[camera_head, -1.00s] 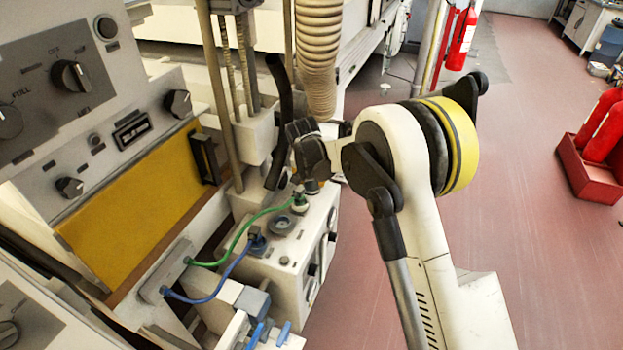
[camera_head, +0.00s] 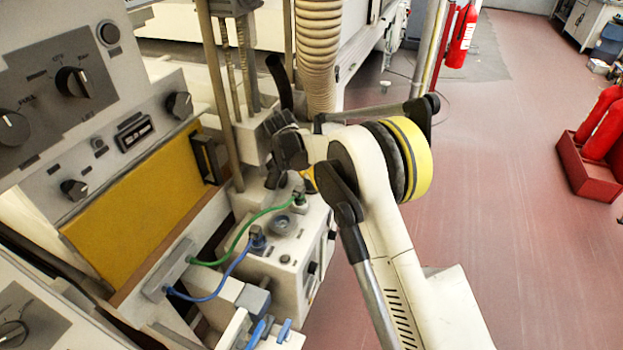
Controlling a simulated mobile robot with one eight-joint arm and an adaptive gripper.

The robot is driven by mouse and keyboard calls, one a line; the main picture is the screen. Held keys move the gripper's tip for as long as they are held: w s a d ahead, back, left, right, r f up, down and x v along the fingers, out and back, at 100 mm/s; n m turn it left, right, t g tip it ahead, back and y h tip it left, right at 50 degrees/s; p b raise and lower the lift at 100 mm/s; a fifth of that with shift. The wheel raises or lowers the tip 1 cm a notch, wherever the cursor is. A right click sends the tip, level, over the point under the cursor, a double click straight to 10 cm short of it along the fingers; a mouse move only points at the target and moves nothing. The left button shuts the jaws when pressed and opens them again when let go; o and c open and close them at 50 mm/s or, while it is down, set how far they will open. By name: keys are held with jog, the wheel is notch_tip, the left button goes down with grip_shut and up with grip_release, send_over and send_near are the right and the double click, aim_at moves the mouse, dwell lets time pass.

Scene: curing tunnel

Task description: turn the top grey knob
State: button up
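Several dark grey knobs sit on the machine panels at the left. One more knob (camera_head: 180,105) is on the lighter panel to the right, and a small one (camera_head: 73,189) is below. I cannot tell for certain which the task names. My gripper (camera_head: 277,158) is the dark end of my arm near the picture's middle, above the white box and well right of these knobs. Its fingertips are not clear, and I see nothing held.
A white box (camera_head: 290,262) with green (camera_head: 240,232) and blue (camera_head: 215,292) cables stands below my gripper. A ribbed hose (camera_head: 318,60) and upright rods are close behind it. A yellow panel (camera_head: 135,215) lies between knobs and box.

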dwell(0.5)
jog(key=o, duration=1.2)
